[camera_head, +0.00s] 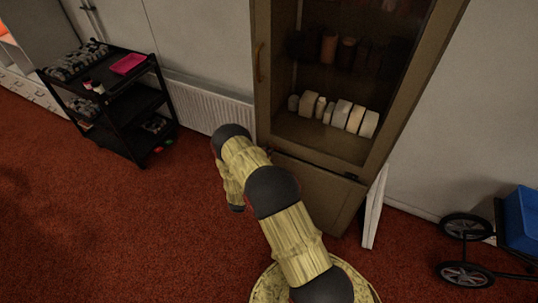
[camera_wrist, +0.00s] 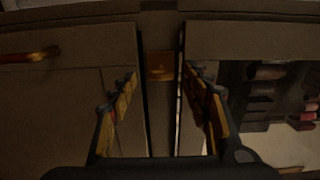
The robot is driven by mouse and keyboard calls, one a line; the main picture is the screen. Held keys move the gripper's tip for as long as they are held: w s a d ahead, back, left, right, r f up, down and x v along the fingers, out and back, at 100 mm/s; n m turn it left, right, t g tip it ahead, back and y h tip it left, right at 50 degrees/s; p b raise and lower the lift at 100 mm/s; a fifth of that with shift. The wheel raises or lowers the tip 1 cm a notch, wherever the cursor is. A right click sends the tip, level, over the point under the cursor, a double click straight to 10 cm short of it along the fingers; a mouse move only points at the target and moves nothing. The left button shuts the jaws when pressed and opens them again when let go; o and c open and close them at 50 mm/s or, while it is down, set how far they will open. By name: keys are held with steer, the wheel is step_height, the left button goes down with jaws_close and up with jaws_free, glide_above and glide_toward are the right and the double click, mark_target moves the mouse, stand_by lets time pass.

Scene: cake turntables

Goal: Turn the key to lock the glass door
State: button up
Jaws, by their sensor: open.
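The glass door (camera_wrist: 260,110) of a tall brown cabinet shows on the right in the wrist view. It also shows in the head view (camera_head: 345,75), with an upright brass-coloured handle (camera_head: 260,62) on its left side. My gripper (camera_wrist: 161,70) is open and empty, its two fingers spread in front of the cabinet. A small brass-coloured piece (camera_wrist: 160,67) shows between the fingertips, apart from both. It looks like the lock or key, but the picture is too dark to tell its shape or turn. In the head view my arm hides my gripper's fingers.
A white radiator (camera_head: 205,105) is on the wall left of the cabinet. A black trolley (camera_head: 115,100) stands farther left, and a blue cart (camera_head: 520,215) at the right. The red carpet (camera_head: 90,230) at left is clear.

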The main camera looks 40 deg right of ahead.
steer(key=v, duration=1)
steer(key=shift+a, duration=0.1)
